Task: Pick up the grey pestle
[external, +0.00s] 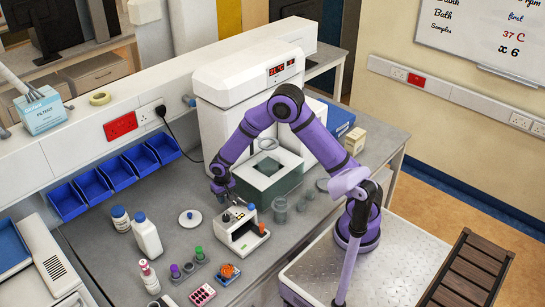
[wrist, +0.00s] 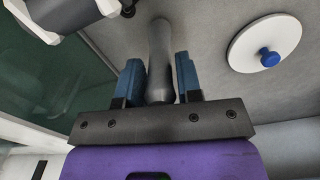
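The grey pestle (wrist: 160,60) shows in the wrist view, lying lengthwise between the two blue fingers of my gripper (wrist: 159,80). The pestle is too small to make out clearly there.
A white lid with a blue knob (external: 190,217) lies close by; it also shows in the wrist view (wrist: 250,43). Bottles (external: 147,236) stand left. Grey cups (external: 279,209) stand right.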

